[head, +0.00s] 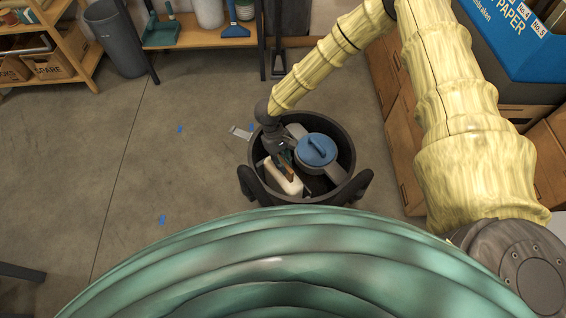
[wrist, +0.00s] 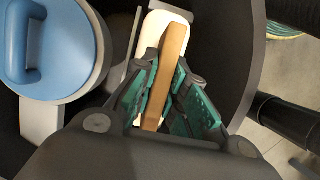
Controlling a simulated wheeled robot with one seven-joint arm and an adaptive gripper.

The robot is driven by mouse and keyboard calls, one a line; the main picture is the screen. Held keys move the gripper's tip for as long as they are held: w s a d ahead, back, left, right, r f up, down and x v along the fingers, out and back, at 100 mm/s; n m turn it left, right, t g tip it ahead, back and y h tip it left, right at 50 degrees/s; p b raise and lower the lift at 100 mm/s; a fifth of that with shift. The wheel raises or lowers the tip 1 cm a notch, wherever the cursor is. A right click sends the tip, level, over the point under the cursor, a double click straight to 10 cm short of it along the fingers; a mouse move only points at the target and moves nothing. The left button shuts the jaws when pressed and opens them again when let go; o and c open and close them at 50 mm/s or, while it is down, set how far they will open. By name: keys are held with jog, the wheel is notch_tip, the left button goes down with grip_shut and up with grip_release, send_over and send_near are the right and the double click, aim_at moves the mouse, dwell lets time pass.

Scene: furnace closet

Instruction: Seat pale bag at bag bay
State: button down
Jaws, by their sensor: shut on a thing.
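The pale bag (head: 284,180) is a rounded white block low in the left part of a round black tub (head: 347,150). In the wrist view its white body (wrist: 151,38) shows behind an upright tan strip (wrist: 172,52). My gripper (head: 284,158) reaches down into the tub. In the wrist view my gripper (wrist: 165,85) has its green-padded fingers closed on the tan strip, which appears to be part of the bag. A bag bay is not clearly distinguishable. The bag's underside is hidden, so I cannot tell whether it touches the tub floor.
A blue round cap with a handle (head: 317,150) sits on a grey housing beside the bag; it also shows in the wrist view (wrist: 65,50). The tub wall rises close around my gripper. Wooden shelving (head: 200,38) stands behind. Floor at left is mostly clear, with small blue scraps.

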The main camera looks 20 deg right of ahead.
jog(key=shift+f+b, duration=2.5)
jog(key=shift+f, duration=2.4)
jog(key=c, duration=1.4)
grip_release()
jog(key=shift+o, duration=0.2)
jog(key=shift+r, duration=0.1)
jog(key=shift+p+v, duration=1.95)
jog(key=shift+v, duration=2.05)
